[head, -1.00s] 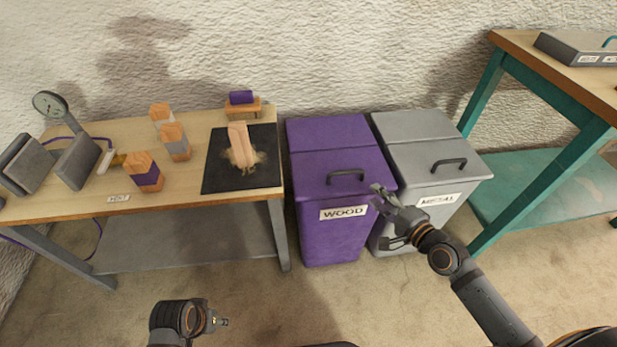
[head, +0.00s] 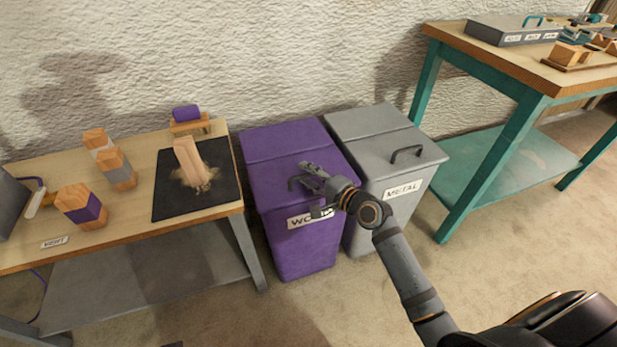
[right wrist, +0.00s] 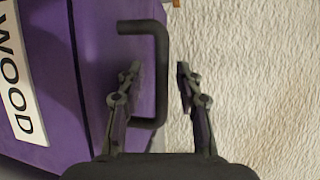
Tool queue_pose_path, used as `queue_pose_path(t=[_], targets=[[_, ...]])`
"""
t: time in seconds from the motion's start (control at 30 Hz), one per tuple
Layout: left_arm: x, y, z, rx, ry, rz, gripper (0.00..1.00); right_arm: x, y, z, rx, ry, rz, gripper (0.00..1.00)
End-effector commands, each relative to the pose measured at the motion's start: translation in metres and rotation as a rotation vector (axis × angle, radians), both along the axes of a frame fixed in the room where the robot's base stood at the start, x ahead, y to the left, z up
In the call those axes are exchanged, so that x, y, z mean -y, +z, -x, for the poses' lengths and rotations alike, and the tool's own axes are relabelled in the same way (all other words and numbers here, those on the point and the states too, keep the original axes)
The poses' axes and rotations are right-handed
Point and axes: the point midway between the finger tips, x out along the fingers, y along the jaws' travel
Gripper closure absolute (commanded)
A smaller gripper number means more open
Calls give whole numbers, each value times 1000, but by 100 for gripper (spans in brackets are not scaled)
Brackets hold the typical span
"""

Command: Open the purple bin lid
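The purple bin (head: 300,245) stands on the floor with a WOOD label, partly covered by my right gripper. Its purple lid (head: 285,150) lies shut, with a dark bar handle (head: 293,183) near the front. My right gripper (head: 306,176) is at the handle. In the right wrist view my right gripper (right wrist: 160,72) is open, and the long bar of the handle (right wrist: 162,75) shows between its two fingers. I cannot tell how deep the bar sits or whether the fingers touch it. My left gripper is not in view.
A grey METAL bin (head: 385,160) stands close on the right. A wooden workbench (head: 130,235) with blocks and a black mat (head: 225,180) is on the left. A teal-legged table (head: 480,60) stands at the right. The floor in front is clear.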

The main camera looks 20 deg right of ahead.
Motion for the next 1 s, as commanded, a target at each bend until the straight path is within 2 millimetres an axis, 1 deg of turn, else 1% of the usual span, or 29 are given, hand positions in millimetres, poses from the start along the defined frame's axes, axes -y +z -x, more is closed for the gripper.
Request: queue_pose_path(t=[0.2,0.23,0.4,0.5,1.0], targets=[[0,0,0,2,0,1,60,0,0,-1,0,0,1,64],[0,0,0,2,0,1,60,0,0,-1,0,0,1,66],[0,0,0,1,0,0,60,0,0,-1,0,0,0,89],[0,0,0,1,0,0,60,0,0,-1,0,0,0,100],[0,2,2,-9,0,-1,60,0,2,0,-3,0,0,100]])
